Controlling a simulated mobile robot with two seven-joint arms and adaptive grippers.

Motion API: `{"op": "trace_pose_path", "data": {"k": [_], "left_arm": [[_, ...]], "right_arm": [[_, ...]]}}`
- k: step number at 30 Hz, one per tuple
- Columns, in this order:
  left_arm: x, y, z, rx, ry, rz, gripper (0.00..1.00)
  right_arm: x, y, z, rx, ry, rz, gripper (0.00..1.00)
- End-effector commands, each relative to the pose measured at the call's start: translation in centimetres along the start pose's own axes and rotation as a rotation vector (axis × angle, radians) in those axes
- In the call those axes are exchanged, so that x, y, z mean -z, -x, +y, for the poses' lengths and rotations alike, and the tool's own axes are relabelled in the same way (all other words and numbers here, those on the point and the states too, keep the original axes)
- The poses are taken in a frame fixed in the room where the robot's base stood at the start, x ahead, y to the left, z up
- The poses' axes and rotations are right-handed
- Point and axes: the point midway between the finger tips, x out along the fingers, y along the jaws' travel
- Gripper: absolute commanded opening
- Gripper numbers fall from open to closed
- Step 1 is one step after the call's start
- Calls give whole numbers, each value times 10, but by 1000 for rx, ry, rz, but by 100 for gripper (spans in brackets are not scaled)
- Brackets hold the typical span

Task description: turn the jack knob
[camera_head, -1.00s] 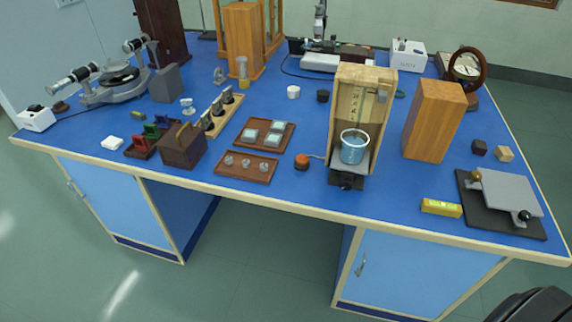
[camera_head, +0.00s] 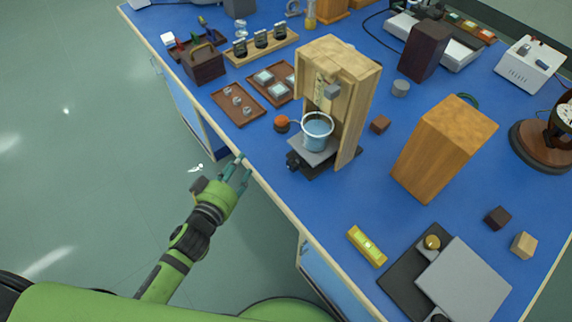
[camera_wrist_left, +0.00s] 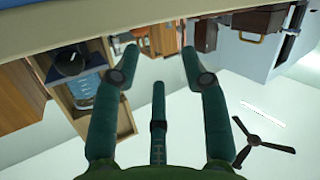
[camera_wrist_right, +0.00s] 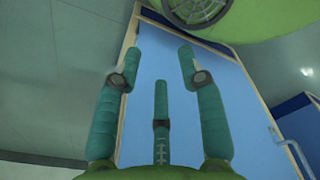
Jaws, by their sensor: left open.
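A small jack with a grey top plate (camera_head: 303,148) stands at the front of a wooden housing (camera_head: 347,120), near the table's front edge. Its black knob (camera_head: 292,161) faces the edge. A blue beaker (camera_head: 318,131) stands on the plate. My left gripper (camera_head: 238,168) is open and empty, just off the table's front edge, left of the knob and apart from it. In the left wrist view the dark round knob (camera_wrist_left: 70,63) shows at upper left, beyond the fingers. My right gripper (camera_wrist_right: 157,62) is open and empty in its wrist view, facing a blue cabinet panel.
An orange-topped button (camera_head: 281,123) sits left of the jack, with a brown tray (camera_head: 239,105) beyond it. A wooden block (camera_head: 440,150) stands to the right. A yellow level (camera_head: 366,246) and a grey plate with knobs (camera_head: 462,283) lie further right. Table between jack and level is clear.

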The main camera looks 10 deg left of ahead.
Motion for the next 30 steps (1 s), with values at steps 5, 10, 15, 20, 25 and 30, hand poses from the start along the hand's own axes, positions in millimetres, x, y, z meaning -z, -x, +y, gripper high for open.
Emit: {"op": "trace_pose_path", "data": {"k": [5,10,15,20,25,30], "left_arm": [[1,-4,18,-130,40,29,44],[-7,-4,38,-292,90,22,44],[-21,3,56,-456,146,-28,44],[-33,11,67,-563,186,-83,44],[-35,5,76,-593,202,-98,44],[-36,-17,91,-592,202,-97,44]], "right_arm": [[10,0,-14,18,-1,16,40],[12,0,-21,27,-1,19,40],[10,0,-15,20,0,17,40],[9,1,-8,10,-3,15,40],[8,3,-6,7,-5,13,40],[8,6,-6,7,-5,12,40]]}}
